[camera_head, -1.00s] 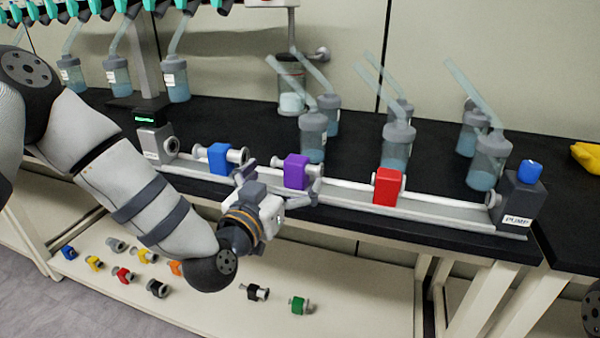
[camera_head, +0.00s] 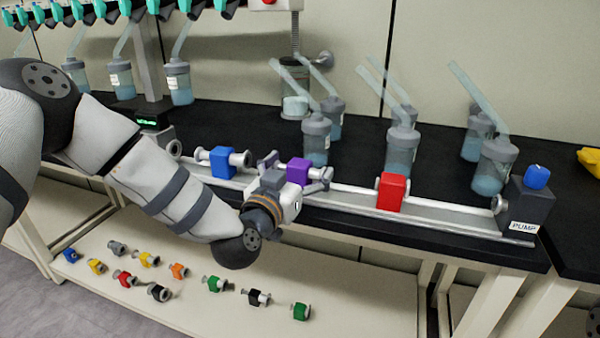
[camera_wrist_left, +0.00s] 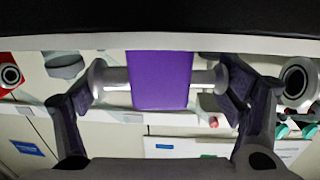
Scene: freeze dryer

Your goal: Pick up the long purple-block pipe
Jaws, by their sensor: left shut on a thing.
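The purple-block pipe (camera_head: 298,172) is a purple block on a pale pipe with a round flange at each end. It is at the rail on the black bench, between the blue-block and red-block pipes. My left gripper (camera_head: 296,168) is shut on it lengthwise, one finger at each flanged end. The left wrist view shows the purple block (camera_wrist_left: 160,80) centred between the fingers. Whether the pipe is clear of the rail I cannot tell. My right gripper is not in view.
The blue-block pipe (camera_head: 223,162) is close on the left, and the red-block pipe (camera_head: 392,192) is to the right. The pump (camera_head: 526,207) stands at the rail's right end. Glass flasks (camera_head: 401,152) stand behind. Several small coloured pieces lie on the lower shelf (camera_head: 350,285).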

